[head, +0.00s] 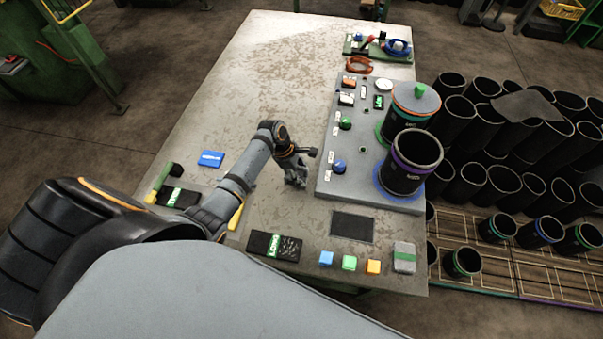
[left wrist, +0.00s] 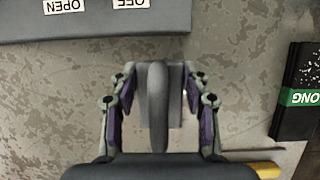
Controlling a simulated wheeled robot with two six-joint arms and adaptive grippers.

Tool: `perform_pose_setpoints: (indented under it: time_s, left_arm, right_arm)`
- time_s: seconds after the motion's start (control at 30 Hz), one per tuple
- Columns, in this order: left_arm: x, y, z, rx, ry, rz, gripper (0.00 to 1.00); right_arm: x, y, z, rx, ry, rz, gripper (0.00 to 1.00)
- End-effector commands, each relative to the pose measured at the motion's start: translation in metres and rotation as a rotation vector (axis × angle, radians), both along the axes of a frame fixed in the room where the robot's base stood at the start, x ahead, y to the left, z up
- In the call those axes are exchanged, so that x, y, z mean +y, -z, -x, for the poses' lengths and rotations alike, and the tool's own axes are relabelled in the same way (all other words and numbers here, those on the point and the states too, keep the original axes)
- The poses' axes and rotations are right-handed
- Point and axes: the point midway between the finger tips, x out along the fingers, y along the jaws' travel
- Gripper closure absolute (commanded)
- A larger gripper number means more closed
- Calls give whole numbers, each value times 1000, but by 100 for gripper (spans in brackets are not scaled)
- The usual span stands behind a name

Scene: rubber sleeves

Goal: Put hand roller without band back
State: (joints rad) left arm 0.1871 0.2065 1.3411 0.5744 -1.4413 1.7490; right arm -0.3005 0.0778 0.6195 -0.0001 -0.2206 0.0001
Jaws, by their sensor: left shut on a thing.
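My left gripper (head: 296,178) is above the middle of the table (head: 205,105), left of the grey console (head: 325,180). In the left wrist view, its fingers (left wrist: 160,95) are on both sides of a grey rounded bar with a flat grey block behind it. I take this to be the hand roller (left wrist: 158,115), held in the gripper; no coloured band shows on it. In the head view it is too small to tell from the fingers. My right gripper is not in view.
Two dark sleeves (head: 410,165) stand on the console. A dark mat (head: 352,227) lies by the console.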

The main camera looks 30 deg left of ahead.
Motion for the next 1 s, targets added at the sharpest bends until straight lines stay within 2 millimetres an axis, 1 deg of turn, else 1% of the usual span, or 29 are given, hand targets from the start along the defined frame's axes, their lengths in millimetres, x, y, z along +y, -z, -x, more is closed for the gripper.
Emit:
perform_pose_setpoints:
  time_s: [0.03, 0.1, 0.4, 0.43, 0.57, 0.6, 0.87, 0.97, 1.0]
  left_arm:
    - [0, 2, -1, -3, -1, 0, 93]
    - [0, 5, -2, -4, -1, 0, 93]
    - [0, 9, -1, -4, -1, 0, 93]
    - [0, 9, -1, -4, -1, -1, 51]
    - [0, 9, -1, -4, -1, -1, 33]
    - [0, 9, -1, -4, -1, 0, 31]
    - [0, 9, -1, -4, -1, 0, 31]
    - [2, 2, -1, -6, -1, -2, 31]
    - [5, -2, -1, -7, -2, -2, 31]
  right_arm:
    - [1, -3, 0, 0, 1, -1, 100]
    - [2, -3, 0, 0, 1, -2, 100]
    - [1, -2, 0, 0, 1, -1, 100]
    - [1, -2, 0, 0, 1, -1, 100]
    - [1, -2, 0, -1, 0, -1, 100]
    - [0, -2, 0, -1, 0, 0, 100]
    - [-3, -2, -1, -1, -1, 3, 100]
    - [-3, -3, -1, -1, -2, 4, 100]
    - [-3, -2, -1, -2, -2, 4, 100]
